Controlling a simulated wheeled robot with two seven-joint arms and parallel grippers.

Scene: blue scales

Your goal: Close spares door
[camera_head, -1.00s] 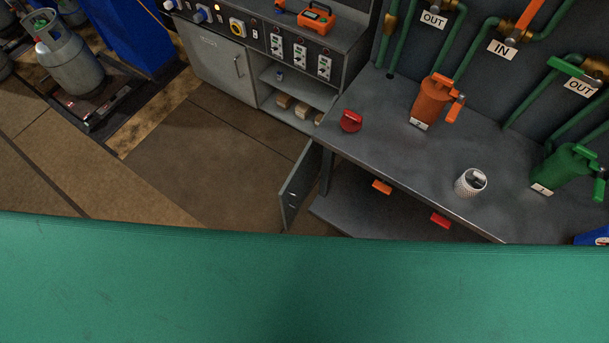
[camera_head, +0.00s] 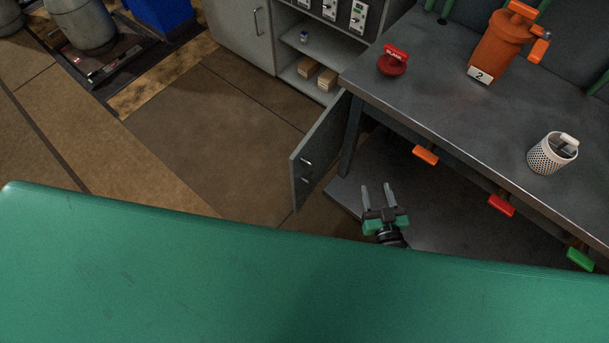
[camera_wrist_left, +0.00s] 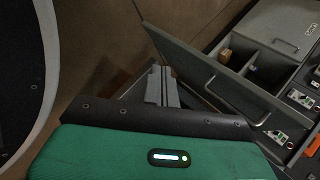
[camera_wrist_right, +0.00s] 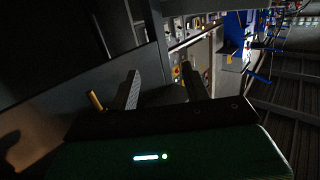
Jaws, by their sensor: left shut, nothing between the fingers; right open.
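The spares door (camera_head: 320,150) is a grey panel standing ajar from the end of the grey cabinet, beside the workbench, with small handles on its visible face. My right gripper (camera_head: 378,188) is open and empty to the right of the door, apart from it, over the low grey shelf under the bench. Its two spread fingers also show in the right wrist view (camera_wrist_right: 160,85). My left gripper is outside the head view. In the left wrist view its fingers (camera_wrist_left: 162,84) are shut and empty, close to a grey panel with a bar handle (camera_wrist_left: 205,72); contact is unclear.
The workbench (camera_head: 440,110) holds a red object (camera_head: 393,62), an orange pump-like unit (camera_head: 497,45) and a white perforated cup (camera_head: 552,153). Coloured tabs, including an orange one (camera_head: 425,155), stick out below its edge. The brown floor (camera_head: 210,150) left of the door is clear.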

